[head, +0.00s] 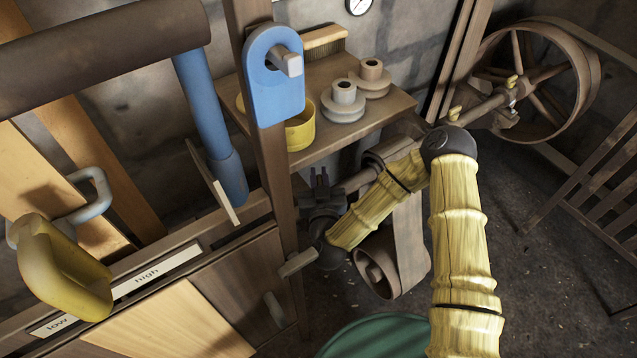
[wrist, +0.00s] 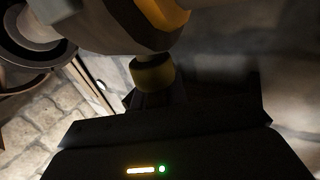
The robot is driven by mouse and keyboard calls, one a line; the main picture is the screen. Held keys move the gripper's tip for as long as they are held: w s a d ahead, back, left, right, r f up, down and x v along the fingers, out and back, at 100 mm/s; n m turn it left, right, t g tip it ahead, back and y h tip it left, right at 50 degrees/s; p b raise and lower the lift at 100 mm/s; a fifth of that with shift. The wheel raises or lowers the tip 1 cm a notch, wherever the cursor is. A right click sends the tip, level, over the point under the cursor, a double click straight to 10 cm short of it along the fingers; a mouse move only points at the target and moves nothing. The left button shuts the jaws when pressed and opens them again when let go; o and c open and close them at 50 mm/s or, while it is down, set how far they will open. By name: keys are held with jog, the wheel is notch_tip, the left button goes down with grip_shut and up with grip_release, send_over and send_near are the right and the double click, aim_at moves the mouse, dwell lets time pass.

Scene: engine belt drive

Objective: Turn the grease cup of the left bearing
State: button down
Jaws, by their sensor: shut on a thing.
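My gripper (head: 320,182) is at the left end of the line shaft, beside the wooden post. In the wrist view, my gripper's dark fingers (wrist: 154,95) are shut on a small brass-coloured grease cup (wrist: 153,74). The cup sits against a dark rounded bearing body (wrist: 122,32). In the head view this cup is hidden behind my gripper and wrist. Two other brass grease cups show further right along the shaft, one near my elbow (head: 454,113) and one by the big wheel (head: 511,81).
A wooden post (head: 262,110) with a blue plate (head: 272,75) stands close left of my gripper. A shelf (head: 395,105) carries grey spools and a yellow container (head: 300,130). A large spoked wheel (head: 590,75) is at the right. A green round object (head: 375,338) is below.

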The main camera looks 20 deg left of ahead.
jog(key=shift+f+m+h+b, duration=0.15)
jog(key=shift+m+h+b, duration=0.35)
jog(key=shift+h+b, duration=0.45)
jog(key=shift+w+r+b, duration=0.1)
jog(key=shift+r+b, duration=0.15)
jog(key=shift+b, duration=0.15)
jog(key=c, duration=1.4)
grip_release()
jog(key=shift+d, duration=0.1)
jog(key=shift+r+n+y+p, duration=0.25)
jog(key=shift+y+p, duration=0.4)
jog(key=shift+p, duration=0.8)
jog(key=n+y+p, duration=0.1)
jog(key=p, duration=0.1)
jog(key=shift+p, duration=0.35)
